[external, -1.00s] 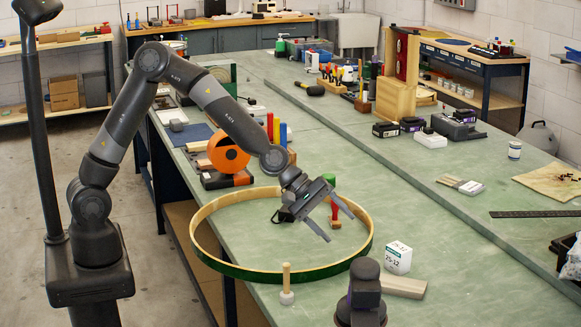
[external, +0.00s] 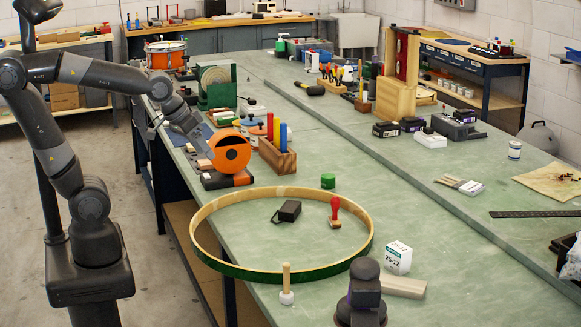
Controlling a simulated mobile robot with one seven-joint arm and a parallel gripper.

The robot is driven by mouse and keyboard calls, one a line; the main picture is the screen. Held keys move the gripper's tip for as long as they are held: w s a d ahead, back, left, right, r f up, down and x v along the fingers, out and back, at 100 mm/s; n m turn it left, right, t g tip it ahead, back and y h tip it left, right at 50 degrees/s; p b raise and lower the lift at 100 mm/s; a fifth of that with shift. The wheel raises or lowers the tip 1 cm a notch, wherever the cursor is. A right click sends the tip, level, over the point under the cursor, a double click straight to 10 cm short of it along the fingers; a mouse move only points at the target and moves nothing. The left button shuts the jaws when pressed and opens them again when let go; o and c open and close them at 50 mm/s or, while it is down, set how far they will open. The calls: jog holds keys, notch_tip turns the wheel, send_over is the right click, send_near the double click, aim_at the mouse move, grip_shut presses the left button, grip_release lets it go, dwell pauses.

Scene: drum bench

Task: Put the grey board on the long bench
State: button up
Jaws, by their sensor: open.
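The long bench (external: 345,165) has a green top and runs from the front to the back of the room. My gripper (external: 203,141) is at the bench's left edge, above the blue mat and just behind the orange tape dispenser. It is small in this view, and its fingers show only partly; it is open, with nothing visible in it. I cannot pick out the grey board for certain; small pale and grey items lie around my gripper, partly hidden by my arm.
The orange dispenser (external: 230,152) and a wooden block of coloured tools (external: 277,160) stand near my gripper. The bench's middle strip is clear.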

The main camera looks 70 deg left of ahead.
jog(key=shift+o, duration=0.3)
jog(key=s+a+m, duration=0.1)
jog(key=s+a, duration=0.4)
jog(key=s, duration=0.3)
jog(key=shift+s+f+m+g, duration=0.2)
jog(key=shift+s+m+g, duration=0.1)
jog(key=shift+m, duration=0.1)
